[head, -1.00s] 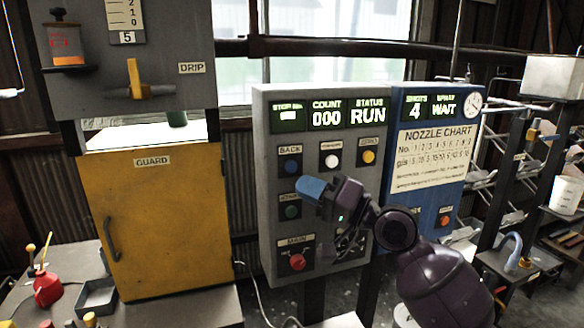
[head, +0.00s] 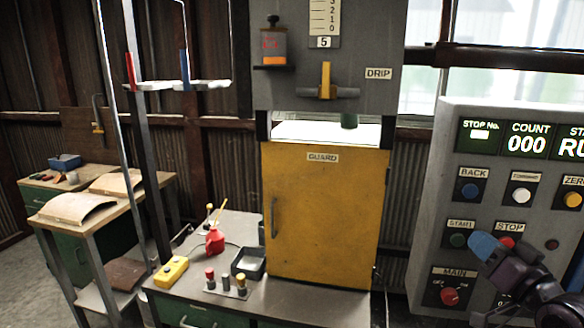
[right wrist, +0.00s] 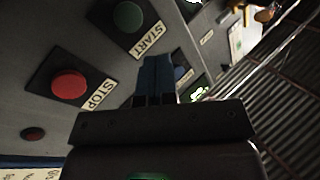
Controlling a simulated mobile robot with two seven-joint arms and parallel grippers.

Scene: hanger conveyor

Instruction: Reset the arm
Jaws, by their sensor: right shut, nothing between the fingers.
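My right gripper (head: 482,244) is at the lower right of the head view, in front of the grey control panel (head: 447,140). Its blue fingers are closed together with nothing between them. In the head view they overlap the area beside the green START button (head: 457,240) and the red STOP button (head: 507,242). In the right wrist view the blue fingers (right wrist: 157,75) show just below the START button (right wrist: 128,16), with the STOP button (right wrist: 69,85) to the left. I cannot tell whether the fingers touch the panel. My left gripper is not in view.
The panel also carries a red MAIN switch (head: 450,296) and a display reading COUNT 000. Left of it stands a machine with a closed yellow guard door (head: 325,220). A red oil can (head: 215,240) and a yellow button box (head: 171,271) sit on the bench before it.

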